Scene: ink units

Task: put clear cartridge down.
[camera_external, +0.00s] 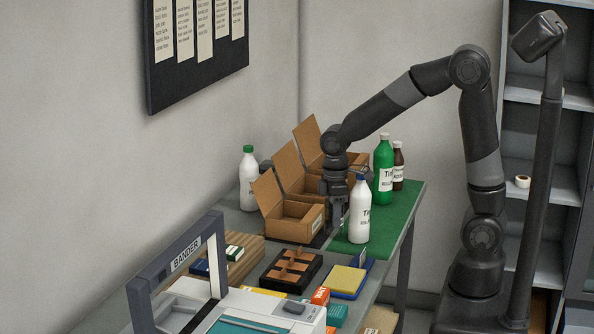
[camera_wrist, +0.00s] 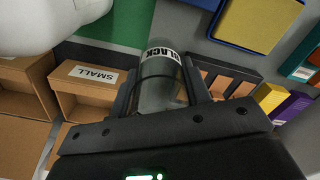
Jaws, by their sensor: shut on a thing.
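A grey, see-through cylindrical cartridge (camera_wrist: 160,95) with a white band reading "BLACK" sits between the fingers of my gripper (camera_wrist: 162,82) in the wrist view. My gripper is shut on it. In the external view my gripper (camera_external: 337,208) points down at the table, between the small open cardboard box and the white bottle with a blue cap. The cartridge is hard to make out there. Whether its lower end touches the table I cannot tell.
The white bottle (camera_external: 359,212) stands close in front of my gripper on the green mat (camera_external: 408,207). Open cardboard boxes (camera_external: 292,222) stand just left; the nearest reads "SMALL" in the wrist view. A black divided tray (camera_external: 291,268) and a yellow-and-blue pad (camera_external: 345,280) lie nearer the camera.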

